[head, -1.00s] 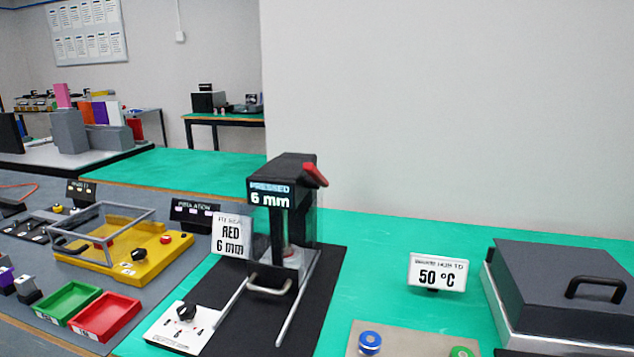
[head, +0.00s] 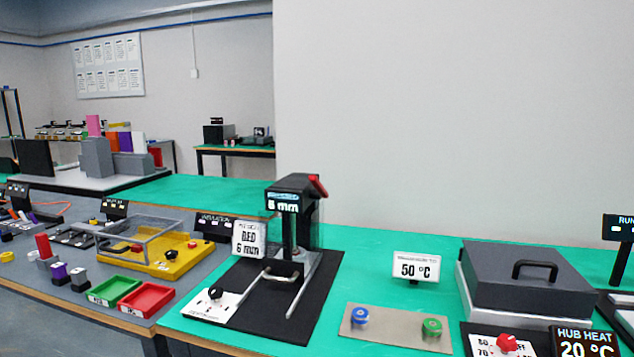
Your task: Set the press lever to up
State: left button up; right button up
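The black press (head: 291,208) stands on a black mat on the green bench, near the middle of the head view. Its red lever (head: 318,186) is at the top right of the press head, slanting from upper left to lower right. The press display (head: 283,202) reads 6 mm; its upper line is too small to read surely. A sign beside the press (head: 249,239) reads RED 6 mm. A white panel with a black knob (head: 215,293) sits at the front left. Neither of my grippers shows in the head view.
A beige plate (head: 388,331) with a blue and a green round piece lies right of the press. A grey lidded box (head: 512,275) stands farther right. Left are a yellow tray (head: 180,262) and green and red bins (head: 146,300). Green bench behind the press is clear.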

aim_at(316, 184)
jog(key=z, duration=0.2)
jog(key=i, duration=1.05)
jog(key=z, duration=0.2)
